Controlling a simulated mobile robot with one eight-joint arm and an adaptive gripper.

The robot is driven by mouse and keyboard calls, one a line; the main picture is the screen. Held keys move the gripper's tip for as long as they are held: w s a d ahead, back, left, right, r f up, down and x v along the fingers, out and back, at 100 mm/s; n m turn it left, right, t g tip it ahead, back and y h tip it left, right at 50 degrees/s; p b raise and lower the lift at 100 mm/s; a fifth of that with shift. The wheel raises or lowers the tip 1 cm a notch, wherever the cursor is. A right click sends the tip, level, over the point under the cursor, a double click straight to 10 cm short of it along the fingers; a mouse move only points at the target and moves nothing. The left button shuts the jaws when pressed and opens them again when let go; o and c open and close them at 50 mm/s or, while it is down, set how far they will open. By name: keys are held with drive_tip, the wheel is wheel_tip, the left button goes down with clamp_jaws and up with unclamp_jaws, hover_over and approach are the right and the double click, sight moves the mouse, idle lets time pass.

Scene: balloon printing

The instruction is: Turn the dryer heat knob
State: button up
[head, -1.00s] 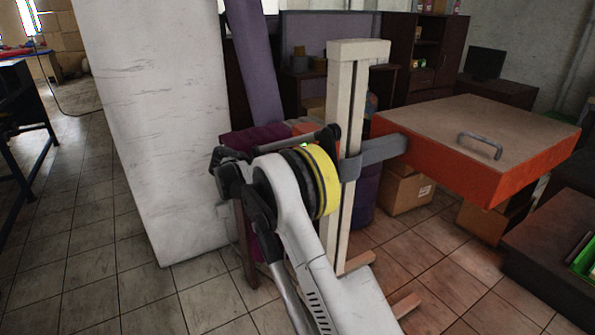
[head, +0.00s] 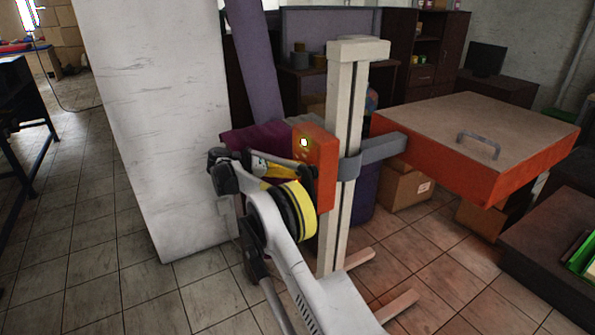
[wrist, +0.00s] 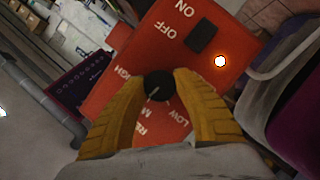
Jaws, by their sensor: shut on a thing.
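The dryer's heat knob (wrist: 158,86) is a small round black knob with a pale pointer line. It sits on the orange control box (wrist: 112,92), among white labels partly covered by my fingers; "LOW" is readable. My gripper (wrist: 157,80) has its yellow fingers shut on the knob, one on each side. In the head view the control box (head: 322,170) is fixed to the pale post, and my yellow fingers (head: 284,169) reach its left side. The knob is hidden there.
A black switch (wrist: 202,36) marked ON and OFF and a lit lamp (wrist: 220,61) are on the same box. The dryer's orange platen (head: 470,125) with a grey handle extends right of the post (head: 343,200). A large white slab (head: 155,130) stands close on the left.

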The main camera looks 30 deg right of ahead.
drive_tip(key=shift+n+g, duration=0.4)
drive_tip(key=shift+h, duration=0.3)
drive_tip(key=o, duration=1.2)
drive_tip(key=v, duration=0.7)
drive_tip(key=shift+a+r, duration=0.1)
drive_tip(key=shift+a, duration=0.1)
drive_tip(key=shift+r, duration=0.1)
